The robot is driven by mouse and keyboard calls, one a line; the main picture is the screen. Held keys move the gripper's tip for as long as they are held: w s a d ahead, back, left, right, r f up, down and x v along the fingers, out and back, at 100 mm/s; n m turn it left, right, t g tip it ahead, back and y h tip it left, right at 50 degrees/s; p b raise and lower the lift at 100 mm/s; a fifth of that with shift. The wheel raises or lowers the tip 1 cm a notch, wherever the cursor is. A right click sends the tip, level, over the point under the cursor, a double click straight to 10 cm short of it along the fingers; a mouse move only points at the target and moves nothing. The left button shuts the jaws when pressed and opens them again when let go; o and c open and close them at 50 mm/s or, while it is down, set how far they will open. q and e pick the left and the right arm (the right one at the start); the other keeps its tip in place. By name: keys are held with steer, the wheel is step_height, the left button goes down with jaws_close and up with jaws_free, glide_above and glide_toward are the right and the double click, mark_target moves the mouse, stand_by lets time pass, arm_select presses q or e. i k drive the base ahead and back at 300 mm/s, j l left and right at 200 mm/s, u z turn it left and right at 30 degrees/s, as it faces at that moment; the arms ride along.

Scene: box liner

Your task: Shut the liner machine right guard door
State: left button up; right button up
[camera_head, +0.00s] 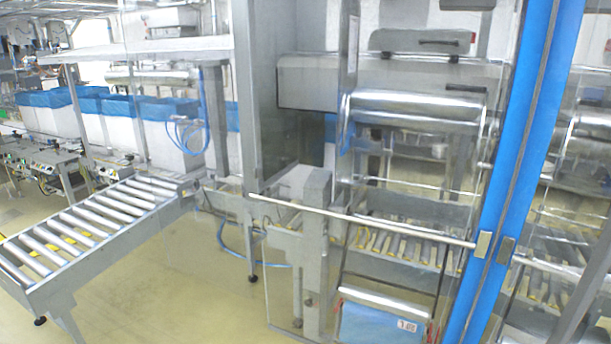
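The liner machine stands in the middle and right of the head view, behind clear guard panels. The right guard door (522,200) has a blue upright edge and a clear panel that runs on past the right side of the picture. A grey fitting and a horizontal bar sit on it at mid height. Beside it is the left guard door (500,190), also blue-edged, with a long metal bar (365,219) across its clear panel. The two blue edges look close together; I cannot tell whether a gap lies between them. Neither of my grippers is in view.
A roller conveyor (85,232) reaches out at the left of the machine. White bins with blue liners (165,108) stand behind it. A grey machine post (248,100) stands left of the doors. The floor (175,285) between conveyor and machine is clear.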

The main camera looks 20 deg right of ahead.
mark_target(522, 295)
steer(key=i+z, duration=0.15)
steer(key=z, duration=0.3)
steer(key=i+z, duration=0.2)
steer(key=z, duration=0.25)
steer(key=i+z, duration=0.15)
steer(key=z, duration=0.35)
steer(key=i+j+z, duration=0.15)
steer(key=z, duration=0.3)
steer(key=i+j+z, duration=0.1)
steer(key=j+z, duration=0.15)
steer(key=z, duration=0.2)
